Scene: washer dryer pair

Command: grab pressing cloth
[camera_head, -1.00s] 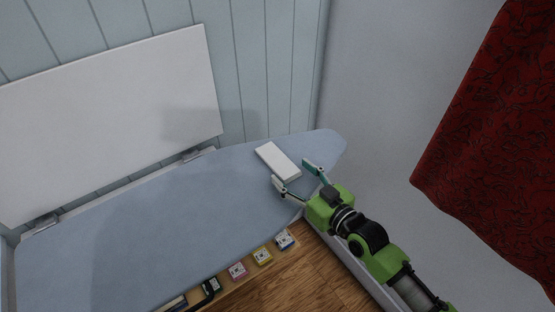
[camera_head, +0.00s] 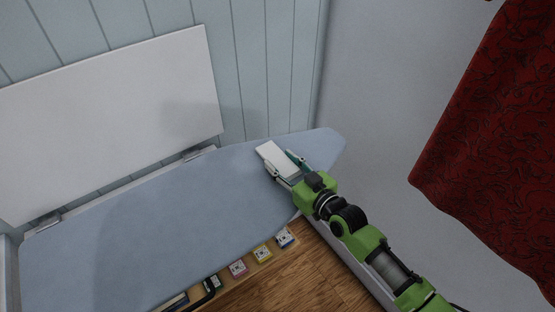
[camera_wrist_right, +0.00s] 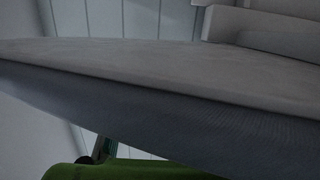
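The pressing cloth looks to be the white folded rectangle (camera_head: 270,153) lying flat on the blue-grey ironing board (camera_head: 150,225), near its rounded right end. My right gripper (camera_head: 279,159) is low over the board, with one finger on each side of the cloth. The fingers are apart, and a small gap seems to show beside the right finger. The cloth still lies on the board. The right wrist view shows the board's edge (camera_wrist_right: 150,75) and a pale block (camera_wrist_right: 262,32) that I cannot identify for sure. My left gripper is out of view.
A white panel (camera_head: 110,115) stands upright behind the board against blue panelled wall. A shelf below the board's front edge holds several small boxes, one yellow (camera_head: 262,254). A dark red patterned curtain (camera_head: 490,140) hangs at the right. Wood floor shows below.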

